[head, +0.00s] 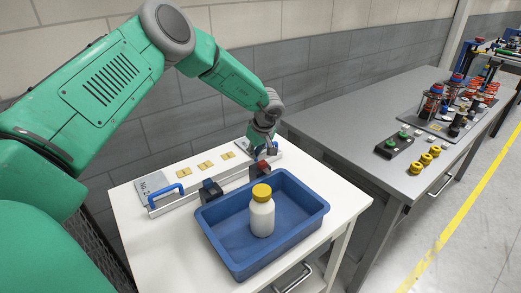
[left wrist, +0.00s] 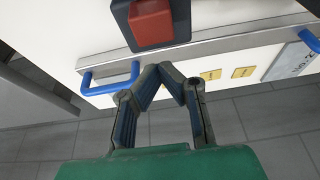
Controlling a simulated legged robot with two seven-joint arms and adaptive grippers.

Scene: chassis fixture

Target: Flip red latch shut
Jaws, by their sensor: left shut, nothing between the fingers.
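The red latch (head: 262,170) sits on a dark block at the right end of the metal rail in the head view. In the left wrist view the red latch (left wrist: 152,22) shows close up at the top, on its dark blue block. I cannot tell for sure whether it is flipped open or shut. My left gripper (head: 264,146) is shut and empty, above the rail close to the latch. In the left wrist view its fingertips (left wrist: 173,73) meet just below the latch in the picture, apart from it. My right gripper is not in view.
A blue tray (head: 216,228) holding a white bottle (head: 262,216) with a yellow cap stands in front of the rail (head: 178,200). A second dark latch block (head: 210,190) and blue handles are on the rail. A grey table (head: 345,122) with parts stands right.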

